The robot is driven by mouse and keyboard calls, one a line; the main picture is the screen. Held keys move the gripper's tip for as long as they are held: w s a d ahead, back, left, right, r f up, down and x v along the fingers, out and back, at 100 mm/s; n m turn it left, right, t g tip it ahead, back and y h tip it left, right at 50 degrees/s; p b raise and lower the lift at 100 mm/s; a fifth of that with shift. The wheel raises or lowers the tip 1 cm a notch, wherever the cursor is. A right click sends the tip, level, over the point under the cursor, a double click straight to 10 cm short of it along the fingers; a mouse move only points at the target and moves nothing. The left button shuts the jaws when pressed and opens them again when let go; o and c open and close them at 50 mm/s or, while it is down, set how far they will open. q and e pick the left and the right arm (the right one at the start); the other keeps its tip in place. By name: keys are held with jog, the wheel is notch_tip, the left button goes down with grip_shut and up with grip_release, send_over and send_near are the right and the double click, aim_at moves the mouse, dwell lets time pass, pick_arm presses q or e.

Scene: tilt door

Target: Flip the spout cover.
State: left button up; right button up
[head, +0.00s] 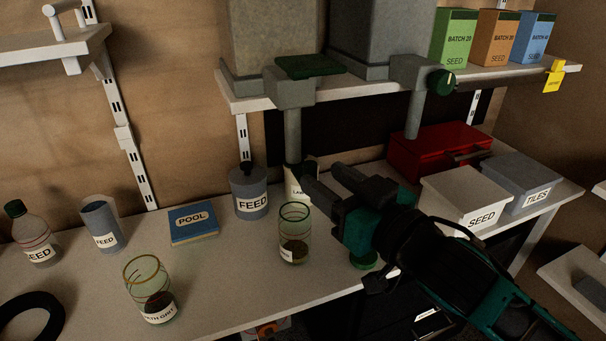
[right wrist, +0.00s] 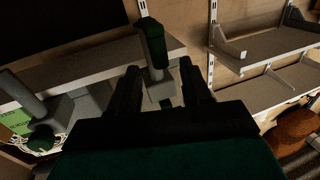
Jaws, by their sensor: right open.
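The spout cover (head: 308,66) is a flat dark green flap on top of the grey spout block of the left hopper. It lies roughly level in the head view. In the right wrist view a green piece (right wrist: 152,42), apparently this cover, shows beyond and between my fingers. My right gripper (head: 328,180) is open, below the cover and just right of the down pipe (head: 293,135). I see nothing held in its jaws, and it looks apart from the cover. My left gripper is not in view.
A second spout with a green knob (head: 441,81) stands to the right. Below are a glass jar (head: 294,235), a FEED canister (head: 249,192), a white SEED box (head: 472,197) and a red case (head: 432,150). The shelf edge (head: 350,92) runs behind the spouts.

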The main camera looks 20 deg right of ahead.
aim_at(315, 171)
jog(key=shift+b+x, duration=0.95)
jog(key=shift+b, duration=0.15)
jog(key=shift+p+x, duration=0.3)
jog(key=shift+x, duration=2.1)
grip_shut()
